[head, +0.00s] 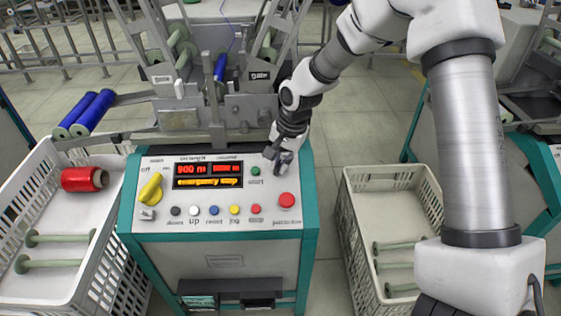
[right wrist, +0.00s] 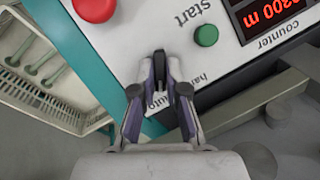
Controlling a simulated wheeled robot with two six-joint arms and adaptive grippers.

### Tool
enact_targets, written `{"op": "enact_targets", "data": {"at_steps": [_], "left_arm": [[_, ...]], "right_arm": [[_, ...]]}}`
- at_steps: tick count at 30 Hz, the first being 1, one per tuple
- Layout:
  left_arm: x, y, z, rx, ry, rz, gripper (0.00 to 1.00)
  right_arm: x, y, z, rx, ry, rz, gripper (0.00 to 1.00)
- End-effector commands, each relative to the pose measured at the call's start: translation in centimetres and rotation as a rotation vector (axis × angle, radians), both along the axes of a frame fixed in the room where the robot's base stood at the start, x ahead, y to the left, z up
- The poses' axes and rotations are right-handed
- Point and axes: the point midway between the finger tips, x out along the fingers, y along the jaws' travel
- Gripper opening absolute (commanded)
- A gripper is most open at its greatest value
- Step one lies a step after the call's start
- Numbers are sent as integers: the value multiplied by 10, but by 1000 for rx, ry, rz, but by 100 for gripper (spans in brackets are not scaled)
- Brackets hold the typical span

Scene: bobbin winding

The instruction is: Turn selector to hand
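The winder's control panel (head: 222,234) faces me with lit displays and coloured buttons. In the right wrist view, a narrow dark selector knob (right wrist: 160,66) sits on the panel beside the "hand" and "auto" labels. My right gripper (head: 279,160) is at the panel's upper right corner. In the wrist view the fingertips of the right gripper (right wrist: 161,72) are drawn close together with the dark knob between them. The fingers cover much of the knob, so its exact pointing is hard to read. My left gripper is not in view.
The green start button (head: 255,171) and red mushroom button (head: 286,200) are close to the right gripper. A yellow handle (head: 151,187) is at the panel's left. White crates stand left (head: 103,240) and right (head: 347,205). Winding machinery (head: 250,107) rises behind the panel.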

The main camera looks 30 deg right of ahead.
Motion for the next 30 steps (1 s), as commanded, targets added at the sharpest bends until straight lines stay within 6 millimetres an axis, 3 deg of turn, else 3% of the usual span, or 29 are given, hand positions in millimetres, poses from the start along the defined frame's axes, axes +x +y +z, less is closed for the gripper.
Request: {"op": "enact_targets", "data": {"at_steps": [11,30], "left_arm": [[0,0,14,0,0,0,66],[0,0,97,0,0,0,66]], "right_arm": [[0,0,3,-18,14,45,0],[2,3,6,-198,125,499,0]]}}
